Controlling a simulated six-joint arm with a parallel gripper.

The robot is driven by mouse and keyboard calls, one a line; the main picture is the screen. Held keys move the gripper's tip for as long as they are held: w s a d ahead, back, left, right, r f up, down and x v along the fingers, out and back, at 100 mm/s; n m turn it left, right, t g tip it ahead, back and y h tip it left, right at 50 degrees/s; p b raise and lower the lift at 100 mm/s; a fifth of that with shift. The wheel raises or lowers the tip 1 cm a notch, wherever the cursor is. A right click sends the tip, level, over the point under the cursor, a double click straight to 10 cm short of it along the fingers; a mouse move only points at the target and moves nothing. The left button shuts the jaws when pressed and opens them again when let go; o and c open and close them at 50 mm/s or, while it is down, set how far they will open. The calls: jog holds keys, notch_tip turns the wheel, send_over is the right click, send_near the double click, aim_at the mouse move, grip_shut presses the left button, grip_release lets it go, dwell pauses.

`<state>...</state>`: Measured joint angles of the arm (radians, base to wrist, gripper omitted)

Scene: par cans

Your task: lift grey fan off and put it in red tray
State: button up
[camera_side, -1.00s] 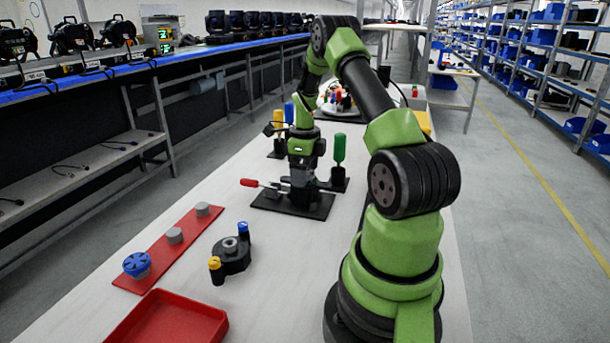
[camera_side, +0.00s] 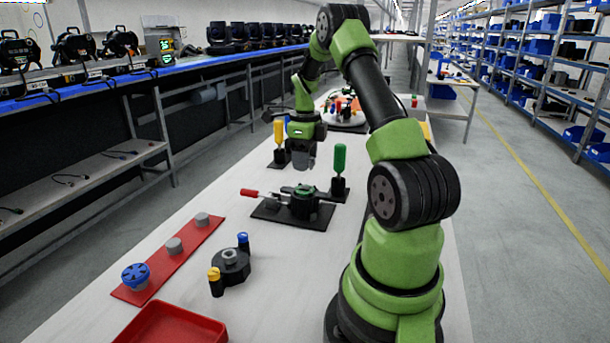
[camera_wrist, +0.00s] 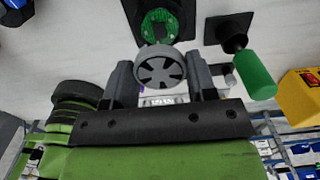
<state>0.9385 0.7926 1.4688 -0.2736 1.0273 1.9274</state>
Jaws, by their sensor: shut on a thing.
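My gripper (camera_side: 303,157) is raised above the black fixture plate, and its jaws are shut on the grey fan. In the wrist view the grey fan (camera_wrist: 160,70), a round wheel with dark slots, sits between the two fingers of my gripper (camera_wrist: 160,82). In the side view the fan shows only as a small grey shape under the gripper. Below it, apart from the fan, a round part with a green board (camera_side: 303,189) stands on the black plate (camera_side: 280,212); the board shows in the wrist view too (camera_wrist: 159,25). The red tray (camera_side: 175,327) is at the front, partly cut off, its visible floor empty.
A red strip (camera_side: 156,275) holds a blue fan (camera_side: 136,274) and two grey pegs. A black holder (camera_side: 231,265) with yellow and blue pieces stands beside it. Green-handled (camera_side: 340,158) and yellow-handled (camera_side: 278,131) tools stand upright near the plate. A red-handled tool (camera_side: 251,193) reaches over its left edge.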

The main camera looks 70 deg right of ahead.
jog(key=shift+r, duration=3.45)
jog(key=w+a+f+n, duration=0.2)
jog(key=w+a+n, duration=0.2)
jog(key=w+a, duration=0.3)
jog(key=n, duration=1)
send_near(159, 322)
jog(key=s+d+r, duration=0.1)
jog(key=d+r, duration=0.4)
jog(key=s+a+f+n, duration=0.2)
jog(key=s+a+n, duration=0.2)
jog(key=a, duration=0.6)
jog(key=f, duration=0.5)
jog(key=shift+s+a, duration=0.15)
jog(key=shift+s, duration=0.05)
jog(key=shift+f, duration=2.6)
